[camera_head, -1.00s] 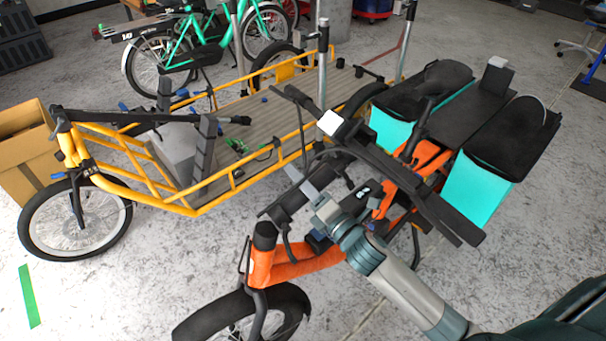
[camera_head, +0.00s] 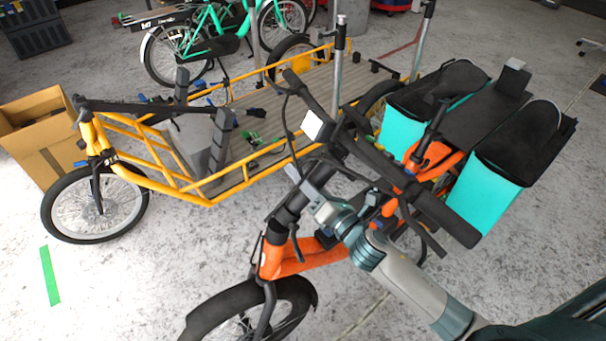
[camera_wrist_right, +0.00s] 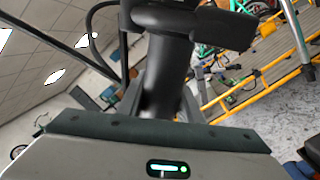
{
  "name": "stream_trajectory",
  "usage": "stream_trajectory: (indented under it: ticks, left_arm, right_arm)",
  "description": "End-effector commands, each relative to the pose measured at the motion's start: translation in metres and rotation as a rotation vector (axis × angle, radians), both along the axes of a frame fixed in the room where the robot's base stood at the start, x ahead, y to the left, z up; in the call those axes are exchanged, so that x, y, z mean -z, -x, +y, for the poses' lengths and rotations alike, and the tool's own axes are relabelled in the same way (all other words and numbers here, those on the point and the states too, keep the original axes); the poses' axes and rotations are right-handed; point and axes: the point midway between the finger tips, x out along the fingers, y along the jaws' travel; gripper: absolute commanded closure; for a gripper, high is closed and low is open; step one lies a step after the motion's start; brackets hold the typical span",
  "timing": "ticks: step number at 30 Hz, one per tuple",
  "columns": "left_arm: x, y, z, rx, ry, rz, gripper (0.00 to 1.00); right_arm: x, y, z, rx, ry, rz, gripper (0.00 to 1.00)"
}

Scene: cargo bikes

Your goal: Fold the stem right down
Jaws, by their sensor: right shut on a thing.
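The orange cargo bike (camera_head: 300,256) stands in the foreground. Its black stem (camera_head: 290,210) rises from the orange head tube and leans up and right to the handlebar (camera_head: 385,170), which carries a white square display (camera_head: 313,125). My right gripper (camera_head: 312,192) is shut on the stem below the handlebar. In the right wrist view the dark stem (camera_wrist_right: 168,70) runs up from between the fingers, with the handlebar clamp (camera_wrist_right: 195,22) across its top. The fingertips are largely hidden there. My left gripper is not in view.
A yellow cargo bike (camera_head: 165,185) with a long slatted deck stands just behind, close to the handlebar's left end. Turquoise bags (camera_head: 490,185) hang at the orange bike's rear. A cardboard box (camera_head: 38,140) is at the left.

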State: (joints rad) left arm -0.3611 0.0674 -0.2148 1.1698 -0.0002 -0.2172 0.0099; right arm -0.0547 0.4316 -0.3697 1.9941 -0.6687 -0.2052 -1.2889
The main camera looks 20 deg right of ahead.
Motion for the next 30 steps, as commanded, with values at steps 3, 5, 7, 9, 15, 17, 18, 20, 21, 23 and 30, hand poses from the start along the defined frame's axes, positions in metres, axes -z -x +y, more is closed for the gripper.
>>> stream_trajectory:
  ticks: [3, 5, 7, 9, 15, 17, 18, 20, 21, 23, 30]
  left_arm:
    - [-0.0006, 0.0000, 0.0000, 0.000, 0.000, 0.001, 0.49]
    - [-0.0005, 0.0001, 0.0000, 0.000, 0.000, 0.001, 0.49]
    - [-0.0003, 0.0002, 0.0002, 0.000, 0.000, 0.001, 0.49]
    - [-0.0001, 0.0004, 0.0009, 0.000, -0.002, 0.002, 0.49]
    - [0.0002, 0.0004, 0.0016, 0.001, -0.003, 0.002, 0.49]
    - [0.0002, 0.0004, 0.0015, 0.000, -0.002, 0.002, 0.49]
    - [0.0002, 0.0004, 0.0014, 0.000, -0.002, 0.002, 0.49]
    - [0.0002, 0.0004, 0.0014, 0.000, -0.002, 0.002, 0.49]
    - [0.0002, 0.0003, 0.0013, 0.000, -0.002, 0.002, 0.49]
    - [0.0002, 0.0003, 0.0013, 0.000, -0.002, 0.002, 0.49]
    - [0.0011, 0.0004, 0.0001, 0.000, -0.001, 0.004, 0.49]
  right_arm:
    - [-0.0084, -0.0010, 0.0021, -0.005, -0.003, -0.016, 0.65]
    - [-0.0078, -0.0009, 0.0020, -0.005, -0.003, -0.014, 0.51]
    - [-0.0063, -0.0007, 0.0017, -0.004, -0.003, -0.011, 0.49]
    - [-0.0050, -0.0004, 0.0015, -0.003, -0.003, -0.009, 0.49]
    - [-0.0033, 0.0002, 0.0018, -0.003, -0.004, -0.006, 0.49]
    - [-0.0031, 0.0003, 0.0019, -0.004, -0.003, -0.005, 0.49]
    - [-0.0030, 0.0003, 0.0020, -0.004, -0.003, -0.005, 0.49]
    - [-0.0029, 0.0004, 0.0021, -0.004, -0.003, -0.005, 0.49]
    - [-0.0030, 0.0005, 0.0023, -0.005, -0.004, -0.006, 0.49]
    - [-0.0030, 0.0007, 0.0025, -0.006, -0.004, -0.005, 0.49]
    - [-0.0020, 0.0043, 0.0018, -0.006, -0.005, -0.004, 0.49]
